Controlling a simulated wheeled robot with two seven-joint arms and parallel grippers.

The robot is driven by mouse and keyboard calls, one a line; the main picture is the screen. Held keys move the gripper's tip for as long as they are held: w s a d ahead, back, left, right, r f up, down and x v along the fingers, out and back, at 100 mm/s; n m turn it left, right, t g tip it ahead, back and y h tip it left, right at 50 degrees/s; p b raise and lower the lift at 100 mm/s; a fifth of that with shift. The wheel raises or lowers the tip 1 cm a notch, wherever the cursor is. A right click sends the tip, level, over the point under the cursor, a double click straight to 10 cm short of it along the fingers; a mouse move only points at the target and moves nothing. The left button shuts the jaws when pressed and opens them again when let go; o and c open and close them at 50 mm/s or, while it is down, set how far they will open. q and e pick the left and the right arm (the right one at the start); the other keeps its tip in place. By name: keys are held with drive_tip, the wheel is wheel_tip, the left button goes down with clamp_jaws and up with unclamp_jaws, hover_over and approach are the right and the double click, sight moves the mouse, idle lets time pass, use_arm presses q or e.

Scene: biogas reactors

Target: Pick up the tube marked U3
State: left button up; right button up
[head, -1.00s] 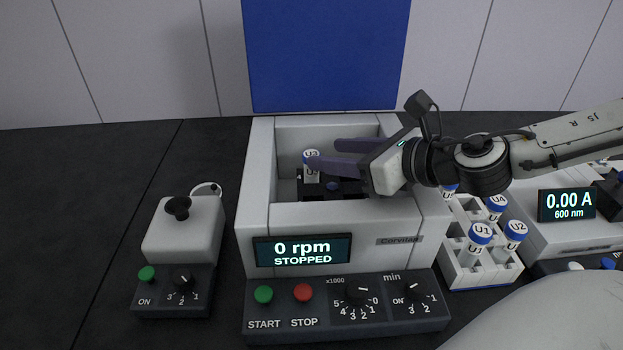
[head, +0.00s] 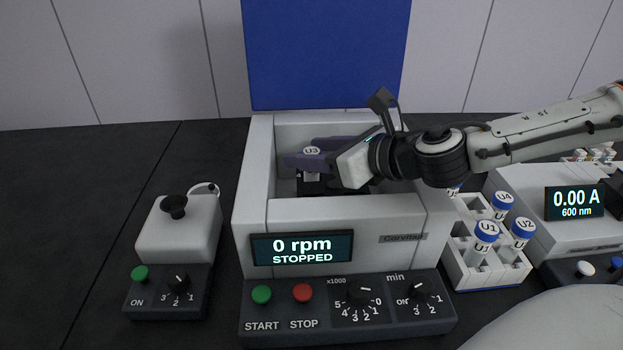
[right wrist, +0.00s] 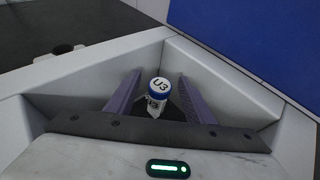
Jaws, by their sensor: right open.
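The tube marked U3 (head: 311,152) stands in the open chamber of the centrifuge, with its white cap top and blue rim showing. In the right wrist view the tube U3 (right wrist: 158,88) stands upright between the two purple fingers, with a gap on each side. My right gripper (head: 298,152) reaches into the chamber from the right, open, its fingers on either side of the tube. The tube's lower part is partly hidden by the near finger in the head view. My left gripper is not in view.
The centrifuge (head: 335,222) has raised walls around the chamber and a blue lid (head: 328,55) standing open behind. Its display reads 0 rpm, STOPPED. A white rack (head: 497,274) with several tubes stands at right. A small device (head: 180,232) stands at left.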

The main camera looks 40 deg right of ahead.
clamp_jaws()
idle(0.3)
